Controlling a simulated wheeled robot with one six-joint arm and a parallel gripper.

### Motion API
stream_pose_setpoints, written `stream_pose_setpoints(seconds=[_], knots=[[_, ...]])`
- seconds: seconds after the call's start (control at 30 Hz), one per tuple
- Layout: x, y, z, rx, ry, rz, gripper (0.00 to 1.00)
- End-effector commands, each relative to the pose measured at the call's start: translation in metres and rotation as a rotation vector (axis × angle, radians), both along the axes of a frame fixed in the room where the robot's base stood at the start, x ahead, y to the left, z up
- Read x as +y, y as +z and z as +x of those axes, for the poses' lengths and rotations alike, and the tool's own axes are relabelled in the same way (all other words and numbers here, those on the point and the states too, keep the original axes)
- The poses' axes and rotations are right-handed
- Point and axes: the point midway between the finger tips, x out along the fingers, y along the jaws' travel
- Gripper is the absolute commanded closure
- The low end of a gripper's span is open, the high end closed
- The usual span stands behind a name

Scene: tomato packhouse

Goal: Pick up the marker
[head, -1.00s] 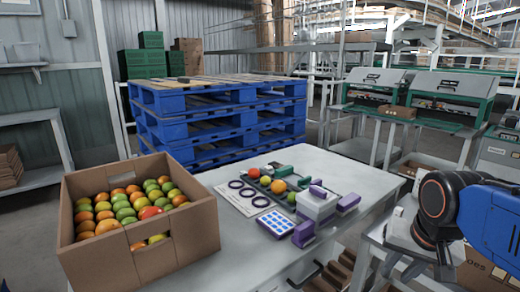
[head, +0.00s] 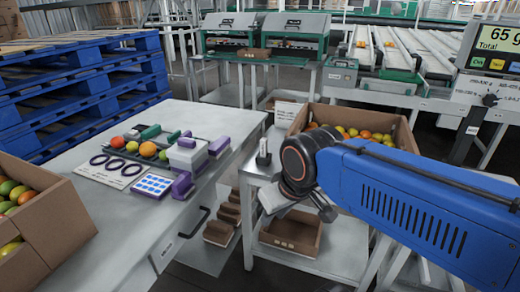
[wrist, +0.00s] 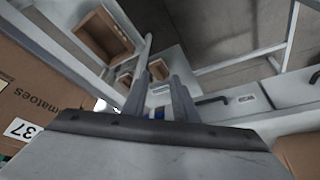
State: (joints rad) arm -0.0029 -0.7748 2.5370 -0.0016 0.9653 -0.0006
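I cannot make out a marker with certainty in either view. In the head view, several small items lie on the grey table (head: 140,220), among them a dark green object (head: 150,132) and purple ones (head: 219,146), too small to identify. My gripper (wrist: 159,78) points downward in the wrist view, its two grey fingers apart with nothing seen held between them. In the head view my gripper is right of the table, over the smaller side table, its fingertips partly hidden by the wrist.
A tomato carton (head: 45,215) stands at the table's left. Another carton (head: 404,132) stands behind my arm. A dark upright object (head: 263,152) stands on the side table (head: 262,172). Blue pallets (head: 95,85) are at back left. A scale display (head: 497,38) is at far right.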

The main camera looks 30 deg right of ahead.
Motion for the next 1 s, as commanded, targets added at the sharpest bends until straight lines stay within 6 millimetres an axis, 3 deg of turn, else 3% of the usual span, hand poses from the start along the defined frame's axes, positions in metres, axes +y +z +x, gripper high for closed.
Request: stream_pose_setpoints(seconds=[0.47,0.57,0.63,0.77,1.0], knots=[[0.000,0.000,0.000,0.000,-0.001,0.000,0.74],[0.000,0.001,0.001,0.001,-0.002,0.001,0.61],[-0.001,0.004,0.004,0.005,-0.012,0.003,0.61],[-0.005,0.023,0.021,0.029,-0.060,0.016,0.61],[-0.023,0.075,0.075,0.103,-0.221,0.057,0.61]])
